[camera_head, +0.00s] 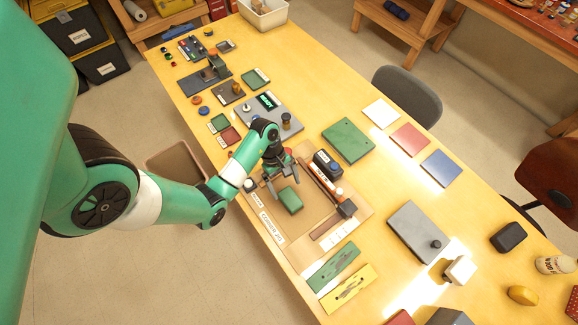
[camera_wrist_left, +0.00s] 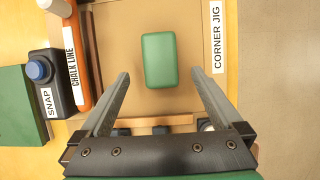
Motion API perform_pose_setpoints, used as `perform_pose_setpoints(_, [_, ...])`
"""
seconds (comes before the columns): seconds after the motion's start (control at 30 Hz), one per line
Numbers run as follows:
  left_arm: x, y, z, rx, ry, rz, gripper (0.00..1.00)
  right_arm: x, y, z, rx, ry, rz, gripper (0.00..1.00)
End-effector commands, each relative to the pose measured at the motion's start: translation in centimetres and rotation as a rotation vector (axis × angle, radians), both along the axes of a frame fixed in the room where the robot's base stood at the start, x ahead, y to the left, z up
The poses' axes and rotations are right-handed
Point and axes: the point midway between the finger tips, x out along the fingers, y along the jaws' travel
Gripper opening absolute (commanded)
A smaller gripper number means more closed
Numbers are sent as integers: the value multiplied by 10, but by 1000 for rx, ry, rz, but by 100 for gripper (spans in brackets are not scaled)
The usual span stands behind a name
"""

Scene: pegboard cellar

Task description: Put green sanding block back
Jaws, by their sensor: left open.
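The green sanding block (camera_head: 290,200) is a rounded green block lying on the tan corner jig board (camera_head: 268,228) in the head view. In the left wrist view the block (camera_wrist_left: 160,60) lies flat, a little beyond the fingertips and between their lines. My left gripper (camera_head: 281,185) is open and empty above the board, close to the block. In the left wrist view both fingers of the left gripper (camera_wrist_left: 163,80) stand apart with nothing between them. My right gripper is not in view.
A black snap chalk-line box (camera_head: 326,165) and an orange-and-black tool (camera_head: 325,185) lie beside the block. A green board (camera_head: 346,141), a grey plate (camera_head: 418,230), and green (camera_head: 333,267) and yellow (camera_head: 347,289) strips lie around on the yellow table. A grey chair (camera_head: 408,92) stands behind.

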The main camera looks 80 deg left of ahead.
Motion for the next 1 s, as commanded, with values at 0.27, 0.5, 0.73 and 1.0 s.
perform_pose_setpoints(0.27, [-7, 16, 44, 0, 0, 1, 100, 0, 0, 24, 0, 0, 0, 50])
perform_pose_setpoints(0.5, [-8, 16, 43, 0, 1, 0, 100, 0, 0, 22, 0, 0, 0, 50])
perform_pose_setpoints(0.73, [-1, 17, 46, 4, -21, 3, 100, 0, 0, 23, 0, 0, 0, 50])
perform_pose_setpoints(1.0, [157, -1, 170, -77, -624, 145, 100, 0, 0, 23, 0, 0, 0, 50])
